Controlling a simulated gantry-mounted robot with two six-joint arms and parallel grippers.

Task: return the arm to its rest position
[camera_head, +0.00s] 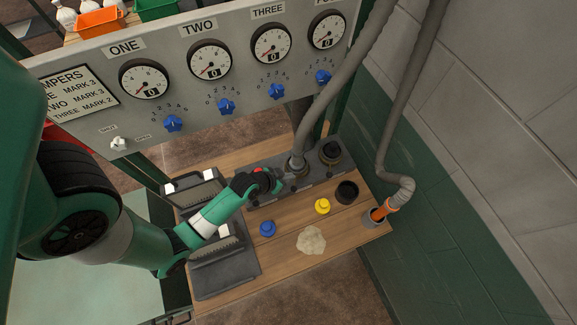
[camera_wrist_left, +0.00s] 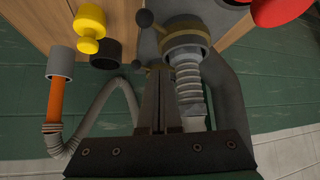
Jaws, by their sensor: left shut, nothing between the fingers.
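My left arm, green and grey, reaches in from the left in the head view. My left gripper (camera_head: 287,187) is over the front of the grey block (camera_head: 323,172) on the wooden bench, close to the hose coupling (camera_head: 297,164). In the left wrist view its two dark fingers (camera_wrist_left: 158,78) are together with nothing between them, just beside the coupling (camera_wrist_left: 185,42) and its ribbed hose (camera_wrist_left: 190,90). I cannot tell whether they touch it. A red part (camera_wrist_left: 285,8) shows at the top right there. My right gripper is out of view.
A blue cap (camera_head: 267,229), yellow cap (camera_head: 322,206), black cup (camera_head: 347,192) and pale heap (camera_head: 311,240) are on the bench. An orange-ended hose (camera_head: 380,213) stands in a grey cup at right. A gauge panel (camera_head: 100,115) rises behind; dark trays (camera_head: 225,268) lie left.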

